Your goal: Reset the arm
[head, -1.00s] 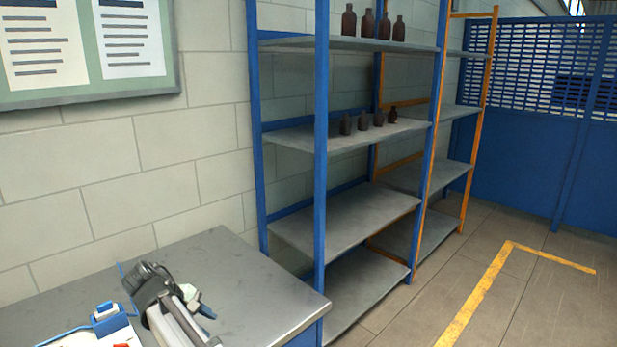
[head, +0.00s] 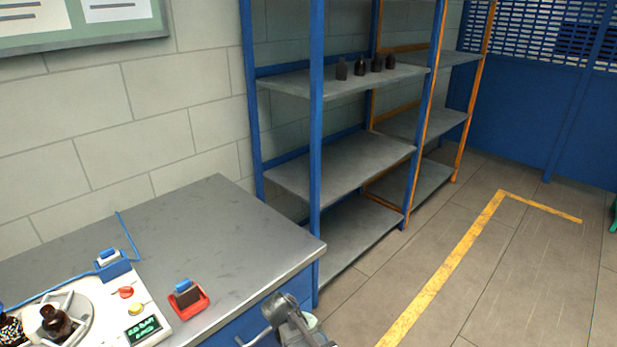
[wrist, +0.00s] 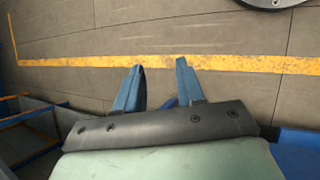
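My gripper shows in the wrist view (wrist: 160,65) with its two blue fingers apart. Only bare floor and a yellow line show between and beyond them, so it is open and empty. In the head view a grey part of my arm stands at the bottom middle, just off the bench's front right corner. The gripper's fingers are not clear there. A dark amber bottle (head: 56,322) sits on the round plate of a white device at the lower left. Another bottle (head: 10,329) is cut off by the left edge.
The grey bench (head: 235,225) holds a red tray (head: 203,304) with a blue-topped dark block, and the white device (head: 165,327) with buttons and a display. A blue shelf rack (head: 316,150) bears several dark bottles (head: 376,64). Floor (head: 510,270) on the right is clear.

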